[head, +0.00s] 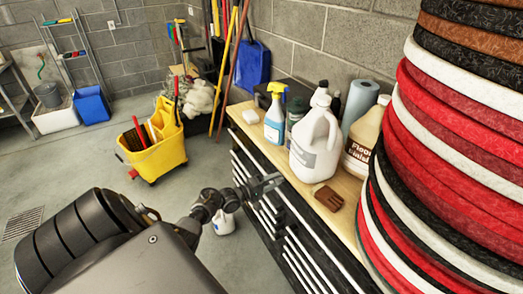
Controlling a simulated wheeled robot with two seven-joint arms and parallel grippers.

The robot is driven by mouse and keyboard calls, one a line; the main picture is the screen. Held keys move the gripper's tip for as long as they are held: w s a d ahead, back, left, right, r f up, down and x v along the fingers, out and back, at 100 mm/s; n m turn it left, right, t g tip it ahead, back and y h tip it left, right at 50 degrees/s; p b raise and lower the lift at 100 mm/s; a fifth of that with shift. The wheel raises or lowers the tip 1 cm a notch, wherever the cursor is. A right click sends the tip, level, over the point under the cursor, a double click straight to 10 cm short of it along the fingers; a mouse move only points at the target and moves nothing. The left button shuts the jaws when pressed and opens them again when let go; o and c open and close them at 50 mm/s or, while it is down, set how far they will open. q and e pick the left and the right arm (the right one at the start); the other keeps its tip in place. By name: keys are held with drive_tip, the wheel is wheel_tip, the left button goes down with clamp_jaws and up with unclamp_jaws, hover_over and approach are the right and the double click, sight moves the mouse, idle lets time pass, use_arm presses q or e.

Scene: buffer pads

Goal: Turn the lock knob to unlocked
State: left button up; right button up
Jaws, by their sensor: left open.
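My left gripper (270,184) reaches in from the lower left, with its jaws open and nothing seen between them. It is at the front upper part of a dark drawer cabinet (318,262) with long pale handles and a light wooden top. I cannot make out the lock knob; it is too small to tell or hidden behind the gripper. Whether the fingers touch the cabinet front cannot be told. My right gripper is not in view.
Stacked round pads (455,150) fill the right side. A yellow mop bucket (155,150) and a white bottle (223,222) are on the floor.

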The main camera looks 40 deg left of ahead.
use_arm(q)
drive_tip(key=m+b, duration=0.4)
drive_tip(key=m, duration=0.1)
drive_tip(key=m+b, duration=0.4)
drive_tip(key=m, duration=0.2)
drive_tip(key=m+b, duration=0.4)
drive_tip(key=m, duration=0.1)
drive_tip(key=shift+s+f+m, duration=0.2)
drive_tip(key=shift+s+m, duration=0.15)
drive_tip(key=shift+m, duration=0.05)
drive_tip(key=b+v, duration=0.1)
drive_tip(key=v, duration=0.9)
drive_tip(key=s+d+f+n+g+y, duration=0.1)
drive_tip(key=s+d+f+g+y, duration=0.5)
drive_tip(key=s+d+f, duration=0.7)
drive_tip(key=shift+s+d+f+n+g, duration=0.2)
drive_tip(key=shift+d+n+g, duration=0.2)
drive_tip(key=shift+d+g, duration=1.2)
drive_tip(key=shift+d, duration=0.15)
